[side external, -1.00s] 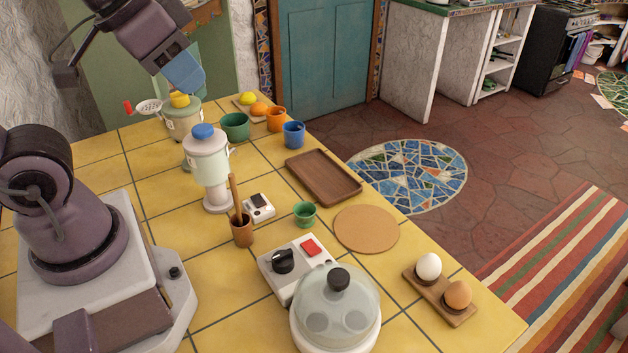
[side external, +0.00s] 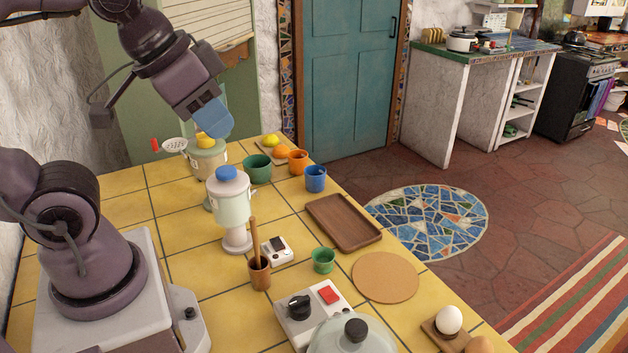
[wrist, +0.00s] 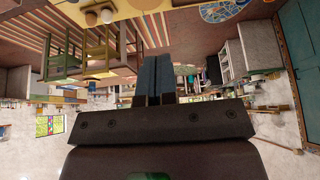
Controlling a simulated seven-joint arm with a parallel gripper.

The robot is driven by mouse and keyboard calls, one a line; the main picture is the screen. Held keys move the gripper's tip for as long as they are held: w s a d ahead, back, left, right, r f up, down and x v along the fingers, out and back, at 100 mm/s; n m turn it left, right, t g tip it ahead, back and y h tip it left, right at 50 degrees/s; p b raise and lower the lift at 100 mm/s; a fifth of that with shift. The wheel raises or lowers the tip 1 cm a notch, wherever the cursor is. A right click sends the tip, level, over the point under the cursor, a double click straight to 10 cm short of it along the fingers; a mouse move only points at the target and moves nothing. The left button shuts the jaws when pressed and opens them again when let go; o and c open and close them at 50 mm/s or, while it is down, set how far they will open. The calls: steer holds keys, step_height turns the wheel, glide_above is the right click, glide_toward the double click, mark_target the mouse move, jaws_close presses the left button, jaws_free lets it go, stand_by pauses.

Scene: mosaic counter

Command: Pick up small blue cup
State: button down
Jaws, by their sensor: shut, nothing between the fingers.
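The small blue cup (side external: 315,179) stands upright on the yellow tiled counter (side external: 185,285), near its far edge in the side view. It is beside an orange cup (side external: 299,162) and apart from it. My gripper (side external: 218,122) is raised above the back of the counter, to the left of the blue cup and well above it. Its blue fingers are together with nothing between them. In the wrist view the fingers (wrist: 160,80) also show closed, pointing out over the room. The blue cup is not visible in the wrist view.
A green bowl (side external: 257,169) stands left of the orange cup. A wooden tray (side external: 343,222), small green cup (side external: 323,261) and cork mat (side external: 385,278) lie to the right.

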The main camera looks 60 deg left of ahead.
stand_by(0.3)
steer(key=shift+c, duration=1)
jaws_free()
